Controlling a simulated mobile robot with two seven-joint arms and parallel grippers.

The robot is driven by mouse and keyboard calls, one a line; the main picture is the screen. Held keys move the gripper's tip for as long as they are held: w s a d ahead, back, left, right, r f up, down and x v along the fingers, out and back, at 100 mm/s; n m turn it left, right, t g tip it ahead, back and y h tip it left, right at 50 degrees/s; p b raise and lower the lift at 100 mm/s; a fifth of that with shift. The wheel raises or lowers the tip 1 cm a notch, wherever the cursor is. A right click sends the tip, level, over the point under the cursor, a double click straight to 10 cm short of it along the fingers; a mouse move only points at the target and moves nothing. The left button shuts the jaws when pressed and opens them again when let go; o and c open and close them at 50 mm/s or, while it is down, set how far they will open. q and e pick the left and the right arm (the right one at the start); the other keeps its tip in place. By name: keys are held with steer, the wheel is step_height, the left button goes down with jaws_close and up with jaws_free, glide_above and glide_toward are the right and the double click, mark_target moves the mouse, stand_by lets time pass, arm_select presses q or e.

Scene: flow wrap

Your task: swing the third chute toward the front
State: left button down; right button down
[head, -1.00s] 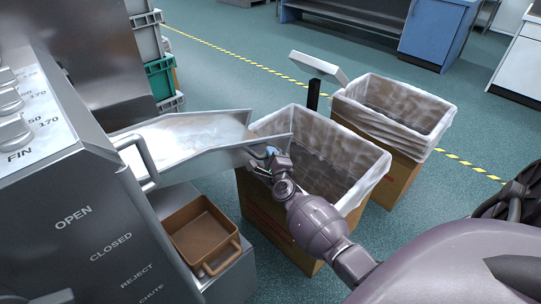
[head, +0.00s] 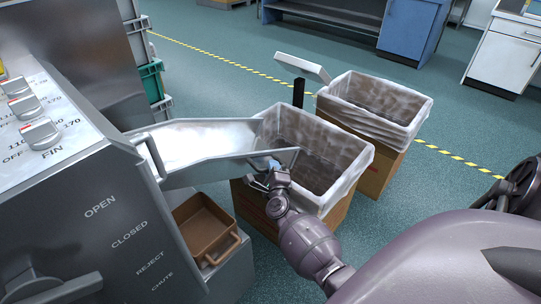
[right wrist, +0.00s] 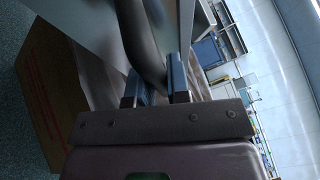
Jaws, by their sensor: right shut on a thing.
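The chute (head: 205,143) is a shiny metal trough that slopes from the grey machine on the left to the near carton. It is the only chute that I can make out; its outer end hangs over the carton's left rim. My right gripper (head: 262,180) is at the near side of the chute's outer end. In the right wrist view, its fingers (right wrist: 157,85) are shut on a curved grey bar (right wrist: 140,40), which appears to be the chute's handle. Part of the grip is hidden in the head view. My left gripper is not in view.
The near carton (head: 352,172) has a pale liner; a second lined carton (head: 413,128) stands behind it. A brown bin (head: 205,232) sits beside the machine (head: 120,215), left of my right gripper. A dark post (head: 298,92) stands behind the near carton.

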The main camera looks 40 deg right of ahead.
steer(key=s+a+m+g+h+p, duration=0.1)
steer(key=s+a+h, duration=0.1)
steer(key=s, duration=0.3)
steer(key=shift+s+a+f+m, duration=0.2)
steer(key=shift+s+a+m, duration=0.1)
steer(key=shift+a, duration=0.35)
steer(key=c, duration=1.1)
jaws_free()
steer(key=shift+s+r, duration=0.1)
steer(key=shift+r, duration=0.05)
